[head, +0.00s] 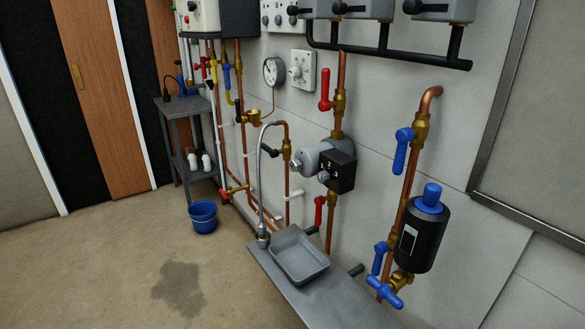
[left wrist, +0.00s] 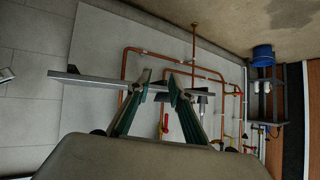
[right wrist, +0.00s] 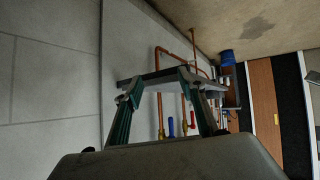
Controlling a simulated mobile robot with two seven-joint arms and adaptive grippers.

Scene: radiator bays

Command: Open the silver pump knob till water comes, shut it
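The pump (head: 311,158) is a grey cylinder on a vertical copper pipe in the middle of the head view. A black box (head: 340,171) is fixed to its front, with a small silver knob (head: 323,177) low on its left side. A silver round end piece (head: 296,166) is at the pump's left end. No water shows. Neither gripper is in the head view. In the left wrist view my left gripper (left wrist: 158,79) is empty, its fingertips somewhat apart. In the right wrist view my right gripper (right wrist: 160,80) is open and empty. Neither touches anything visible.
Below the pump a grey tray (head: 301,256) sits on a grey bench (head: 346,302), beside a silver hose (head: 260,180). Red valve levers (head: 325,90) are above and below the pump. A black canister (head: 423,235) is at right.

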